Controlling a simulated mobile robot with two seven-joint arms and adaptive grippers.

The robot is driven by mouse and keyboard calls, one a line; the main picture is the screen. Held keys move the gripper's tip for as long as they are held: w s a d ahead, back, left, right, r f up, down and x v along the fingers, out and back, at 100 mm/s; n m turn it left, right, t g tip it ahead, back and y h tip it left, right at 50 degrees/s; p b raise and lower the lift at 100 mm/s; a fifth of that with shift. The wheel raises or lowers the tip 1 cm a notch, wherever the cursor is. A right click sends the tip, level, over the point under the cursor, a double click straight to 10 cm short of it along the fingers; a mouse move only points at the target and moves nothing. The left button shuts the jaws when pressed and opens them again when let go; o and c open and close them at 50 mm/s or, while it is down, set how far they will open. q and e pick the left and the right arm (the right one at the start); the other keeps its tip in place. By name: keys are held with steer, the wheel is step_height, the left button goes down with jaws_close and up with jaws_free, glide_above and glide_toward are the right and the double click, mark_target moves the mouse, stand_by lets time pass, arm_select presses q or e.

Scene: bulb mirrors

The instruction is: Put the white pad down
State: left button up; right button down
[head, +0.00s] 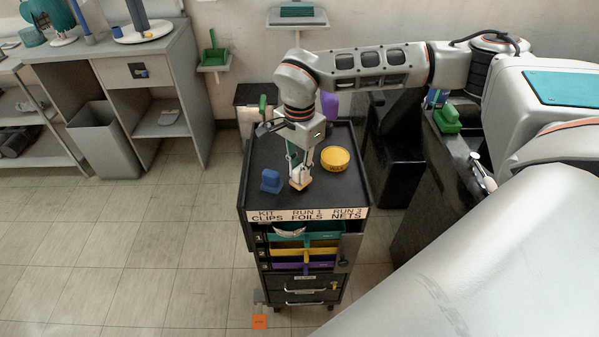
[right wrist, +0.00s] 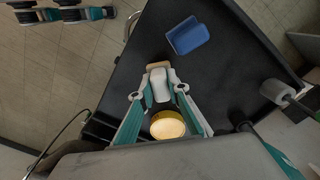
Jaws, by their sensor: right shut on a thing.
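My right gripper (head: 300,176) points down over the black top of the cart (head: 268,150). It is shut on the white pad (right wrist: 160,86), which sits between its two fingers in the right wrist view. A tan wooden edge (right wrist: 158,65) shows at the pad's far end and also low at the fingertips in the head view (head: 299,185). The pad is at or very close to the cart top; I cannot tell whether it touches. The fingers hide much of it in the head view. My left gripper is not in view.
A blue block-like thing (head: 271,181) stands left of the gripper, and a round yellow tin (head: 335,159) stands right of it. The cart top's front left and right front areas are bare. Labelled drawers (head: 303,250) are below. A grey desk (head: 160,70) stands at left.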

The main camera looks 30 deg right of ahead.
steer(key=shift+f, duration=0.45)
steer(key=shift+f, duration=0.15)
steer(key=c, duration=1.9)
jaws_free()
